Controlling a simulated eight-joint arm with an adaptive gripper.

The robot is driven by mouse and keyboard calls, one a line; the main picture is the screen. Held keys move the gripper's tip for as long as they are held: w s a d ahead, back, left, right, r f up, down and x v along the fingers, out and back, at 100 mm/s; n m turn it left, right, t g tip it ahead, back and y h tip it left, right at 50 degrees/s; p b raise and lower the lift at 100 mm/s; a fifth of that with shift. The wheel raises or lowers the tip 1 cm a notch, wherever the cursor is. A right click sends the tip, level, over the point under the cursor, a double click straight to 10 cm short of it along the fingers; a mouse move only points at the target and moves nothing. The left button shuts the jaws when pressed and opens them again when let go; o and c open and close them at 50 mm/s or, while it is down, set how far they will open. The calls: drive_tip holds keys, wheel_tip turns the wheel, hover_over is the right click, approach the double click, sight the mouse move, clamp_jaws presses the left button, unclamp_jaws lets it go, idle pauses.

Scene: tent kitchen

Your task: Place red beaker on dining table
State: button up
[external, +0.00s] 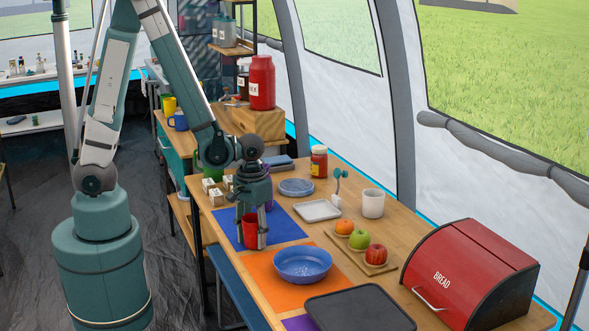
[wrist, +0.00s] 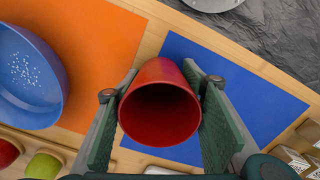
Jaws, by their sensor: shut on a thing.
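The red beaker (external: 250,229) is between the fingers of my gripper (external: 250,237), over the blue placemat (external: 287,227) on the wooden dining table (external: 404,243). In the wrist view the beaker (wrist: 160,103) shows its open mouth toward the camera, with a dark inside. The two green padded fingers of my gripper (wrist: 160,118) press on its left and right sides. I cannot tell whether the beaker's base touches the blue placemat (wrist: 222,78) or is just above it.
A blue bowl (external: 303,264) stands on the orange placemat (external: 262,272) close by. Behind are a fruit board (external: 366,264), a white square plate (external: 317,210) and a white cup (external: 373,203). A red bread box (external: 470,272) and black tray (external: 360,309) occupy the near end. Small boxes (external: 216,192) stand left.

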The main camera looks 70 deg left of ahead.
drive_tip(key=shift+f, duration=0.2)
drive_tip(key=o, duration=0.9)
drive_tip(key=shift+r, duration=0.25)
drive_tip(key=shift+r+p, duration=1.8)
drive_tip(key=shift+r, duration=4.15)
drive_tip(key=shift+r, duration=0.1)
drive_tip(key=shift+s+a+r+m+t, duration=1)
drive_tip(key=shift+a+r, duration=0.85)
drive_tip(key=shift+r, duration=1.6)
drive_tip(key=shift+s+a+r+m+t, duration=0.65)
drive_tip(key=shift+a+r+t, duration=0.95)
drive_tip(key=shift+r, duration=1.8)
drive_tip(key=shift+s+a+r+m+t, duration=0.85)
drive_tip(key=shift+a+r, duration=1.2)
drive_tip(key=shift+r, duration=1.4)
